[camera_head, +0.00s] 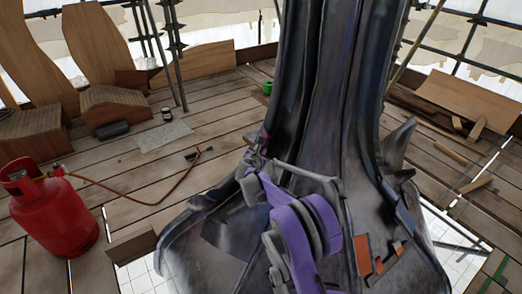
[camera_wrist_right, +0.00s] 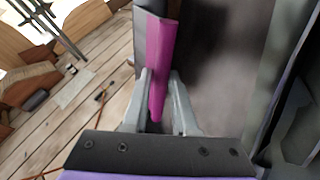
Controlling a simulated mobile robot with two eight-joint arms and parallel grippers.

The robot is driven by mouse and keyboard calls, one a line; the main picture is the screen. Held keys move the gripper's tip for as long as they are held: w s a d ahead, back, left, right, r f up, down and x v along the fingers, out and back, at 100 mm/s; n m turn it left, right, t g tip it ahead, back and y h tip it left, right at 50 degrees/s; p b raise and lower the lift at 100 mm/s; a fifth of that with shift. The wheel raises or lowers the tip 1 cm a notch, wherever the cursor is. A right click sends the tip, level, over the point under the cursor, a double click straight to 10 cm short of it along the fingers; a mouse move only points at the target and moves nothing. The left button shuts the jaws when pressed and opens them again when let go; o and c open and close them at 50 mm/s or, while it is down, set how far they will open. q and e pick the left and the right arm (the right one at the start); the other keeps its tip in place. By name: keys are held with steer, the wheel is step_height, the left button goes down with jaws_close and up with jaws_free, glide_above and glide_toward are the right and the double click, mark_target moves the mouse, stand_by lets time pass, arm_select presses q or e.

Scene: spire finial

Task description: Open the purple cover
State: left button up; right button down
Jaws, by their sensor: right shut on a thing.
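The purple cover shows in the right wrist view as an upright magenta strip (camera_wrist_right: 160,55), standing against a grey surface. My right gripper (camera_wrist_right: 158,95) is shut on the strip's lower part, with one grey finger on each side. In the head view, my right gripper (camera_head: 255,158) is at the left side of the dark spire (camera_head: 320,100), near its flared foot. Only a small bit of magenta shows there, and the gripper and wrist hide most of the cover. My left gripper is not in view.
A red gas cylinder (camera_head: 52,215) stands at the left, with a hose (camera_head: 150,202) running across the planks to a torch. A green cup (camera_head: 267,87) stands behind the spire. Wooden pieces lie at the right. Open planks (camera_head: 110,175) lie left of the spire.

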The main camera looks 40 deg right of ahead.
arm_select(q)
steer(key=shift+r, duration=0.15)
arm_select(e)
steer(key=shift+a+r+m+g, duration=0.1)
steer(key=shift+m+g, duration=0.3)
steer(key=shift+g, duration=0.2)
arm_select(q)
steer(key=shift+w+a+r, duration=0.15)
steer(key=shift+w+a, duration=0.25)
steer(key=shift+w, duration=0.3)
arm_select(e)
steer(key=shift+w+a+r+m+g+h, duration=0.15)
steer(key=shift+w+a+r+m+g, duration=0.25)
steer(key=shift+w+m+g, duration=0.55)
steer(key=shift+w+a+r+m+g+h, duration=0.2)
steer(key=shift+a+m+g, duration=0.4)
steer(key=shift+g, duration=0.8)
steer(key=shift+w+a+r+m+g+h, duration=0.15)
steer(key=shift+w+a+r+m+g, duration=0.2)
steer(key=shift+w+m+g, duration=0.6)
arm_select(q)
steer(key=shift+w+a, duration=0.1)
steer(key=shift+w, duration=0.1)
arm_select(e)
steer(key=shift+s+a+g, duration=0.1)
steer(key=shift+s+g, duration=0.05)
steer(key=shift+g, duration=0.35)
steer(key=c, duration=0.8)
jaws_free()
steer(key=shift+o, duration=0.2)
